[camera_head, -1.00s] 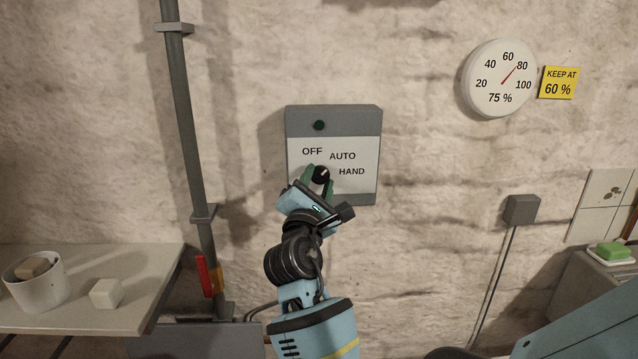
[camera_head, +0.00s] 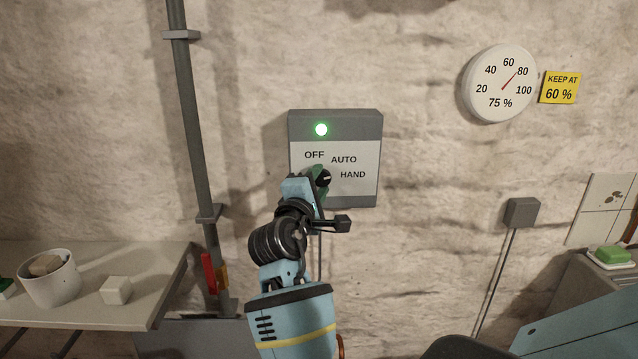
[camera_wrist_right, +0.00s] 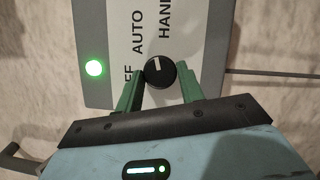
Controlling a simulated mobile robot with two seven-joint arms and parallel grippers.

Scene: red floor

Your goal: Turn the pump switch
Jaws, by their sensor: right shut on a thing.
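The pump switch is a black round knob (camera_head: 323,178) on a grey wall box (camera_head: 335,122) with a white plate marked OFF, AUTO and HAND. Its white mark points right, toward HAND, in the head view. The knob (camera_wrist_right: 160,72) also shows in the right wrist view, between the green fingers of my right gripper (camera_wrist_right: 160,82). My right gripper (camera_head: 320,181) is shut on the knob, its wrist turned sideways. A green lamp (camera_head: 321,129) on the box is lit and also glows in the right wrist view (camera_wrist_right: 95,68). My left gripper is out of view.
A round gauge (camera_head: 500,84) reads 75 % beside a yellow "KEEP AT 60 %" sign (camera_head: 559,88). A grey pipe (camera_head: 193,120) runs down left of the box. A shelf (camera_head: 150,292) at left holds a white pot (camera_head: 52,285) and a pale block (camera_head: 116,290).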

